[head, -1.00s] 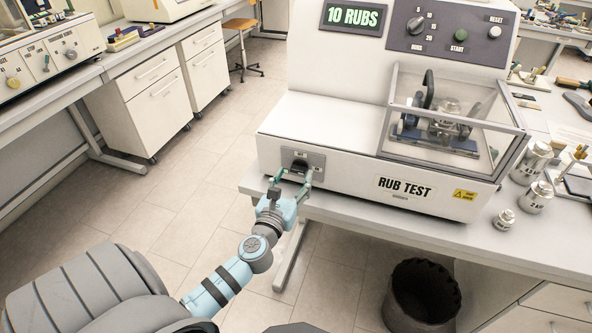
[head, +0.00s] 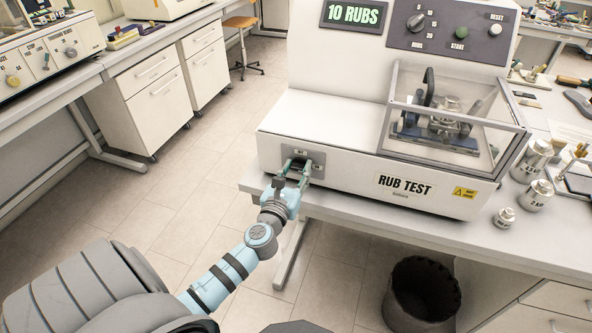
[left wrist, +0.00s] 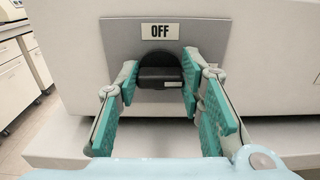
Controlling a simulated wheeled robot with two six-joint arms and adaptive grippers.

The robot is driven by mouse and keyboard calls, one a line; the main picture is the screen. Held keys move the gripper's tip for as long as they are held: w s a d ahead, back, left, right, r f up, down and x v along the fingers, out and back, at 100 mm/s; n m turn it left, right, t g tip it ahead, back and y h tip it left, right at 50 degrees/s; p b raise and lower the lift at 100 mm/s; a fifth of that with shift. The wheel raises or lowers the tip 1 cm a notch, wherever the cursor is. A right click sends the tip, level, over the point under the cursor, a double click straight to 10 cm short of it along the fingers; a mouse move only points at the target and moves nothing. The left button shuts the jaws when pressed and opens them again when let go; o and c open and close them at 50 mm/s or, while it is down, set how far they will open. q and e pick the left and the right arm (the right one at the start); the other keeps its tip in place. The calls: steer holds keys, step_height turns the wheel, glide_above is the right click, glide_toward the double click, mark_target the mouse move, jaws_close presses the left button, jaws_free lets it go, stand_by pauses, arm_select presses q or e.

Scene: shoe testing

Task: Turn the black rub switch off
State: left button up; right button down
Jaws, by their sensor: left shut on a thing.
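The black rub switch (left wrist: 160,76) sits in a grey plate (left wrist: 118,40) on the front of the white rub test machine (head: 330,125). In the left wrist view, a label (left wrist: 160,31) reading OFF is above the switch. My left gripper (left wrist: 159,82) has one finger at each side of the switch and is shut on it. In the head view, my left gripper (head: 296,172) reaches the plate from below, and its fingers largely hide the switch. The machine's display (head: 353,15) reads 10 RUBS in lit green. My right gripper is not in view.
A clear-walled chamber (head: 455,115) stands on the machine's right. Several metal weights (head: 537,195) stand on the table right of it. A dark bin (head: 423,290) is on the floor below.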

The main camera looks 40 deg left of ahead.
arm_select(q)
steer(key=shift+n, duration=0.3)
steer(key=n+b, duration=0.1)
steer(key=n, duration=0.2)
steer(key=shift+a+f, duration=0.1)
steer(key=n+b, duration=0.1)
steer(key=n, duration=0.4)
steer(key=n+b, duration=0.1)
steer(key=n, duration=0.4)
steer(key=shift+a+f+b, duration=0.1)
steer(key=shift+f+b, duration=0.05)
steer(key=shift+b, duration=0.2)
steer(key=shift+n+b, duration=0.55)
steer(key=shift+n, duration=1.55)
steer(key=o, duration=1.2)
steer(key=shift+c, duration=0.2)
